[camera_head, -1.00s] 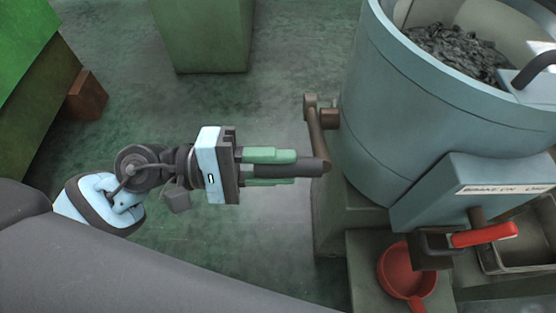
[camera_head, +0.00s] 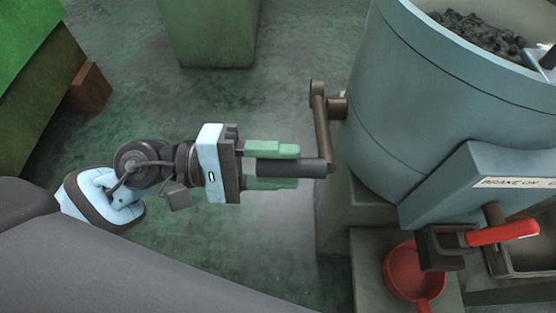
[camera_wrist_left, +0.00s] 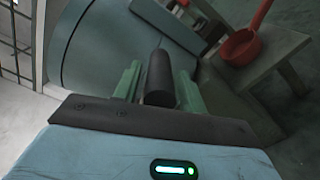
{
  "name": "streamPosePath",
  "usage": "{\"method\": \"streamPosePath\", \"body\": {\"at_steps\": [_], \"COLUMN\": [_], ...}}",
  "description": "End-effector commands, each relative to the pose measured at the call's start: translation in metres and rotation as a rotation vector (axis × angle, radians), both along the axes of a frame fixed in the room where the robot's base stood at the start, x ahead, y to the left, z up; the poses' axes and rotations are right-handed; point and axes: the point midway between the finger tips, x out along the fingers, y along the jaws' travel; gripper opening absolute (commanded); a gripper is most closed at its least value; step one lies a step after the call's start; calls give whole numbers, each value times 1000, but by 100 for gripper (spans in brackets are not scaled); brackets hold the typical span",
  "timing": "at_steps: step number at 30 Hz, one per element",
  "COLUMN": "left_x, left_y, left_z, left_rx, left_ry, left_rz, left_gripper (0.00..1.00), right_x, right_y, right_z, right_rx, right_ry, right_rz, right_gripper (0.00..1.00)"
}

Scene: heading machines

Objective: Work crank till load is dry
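The crank (camera_head: 321,128) is a brown arm on the side of a large blue-grey drum (camera_head: 420,110), with a dark cylindrical handle (camera_head: 300,168) pointing left. The handle also shows in the left wrist view (camera_wrist_left: 160,78). My left gripper (camera_head: 272,167) has its green fingers on both sides of the handle. They stand slightly apart from it, so the gripper looks open around the handle. The load (camera_head: 480,32), dark loose pieces, lies inside the drum; part of it is out of frame. I cannot tell its wetness. My right gripper is not in view.
A red-handled lever (camera_head: 500,233) sits at the drum's front, below a label starting "BRAKE ON". A red pan (camera_head: 412,270) rests on a low grey stand beneath. Green blocks stand at the back and left. The floor around my left arm is clear.

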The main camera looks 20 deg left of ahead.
Motion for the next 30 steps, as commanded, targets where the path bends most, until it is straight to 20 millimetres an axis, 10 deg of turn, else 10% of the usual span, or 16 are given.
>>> {"method": "streamPosePath", "body": {"at_steps": [11, 30], "left_x": [-1, -21], "left_y": [2, 71], "left_z": [0, -1], "left_rx": [2, 1], "left_ry": [-2, 0], "left_rz": [1, 0], "left_gripper": [49, 49], "right_x": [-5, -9], "right_y": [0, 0], "right_z": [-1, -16], "right_rx": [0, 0], "right_ry": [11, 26], "right_rz": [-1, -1], "right_gripper": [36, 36]}}
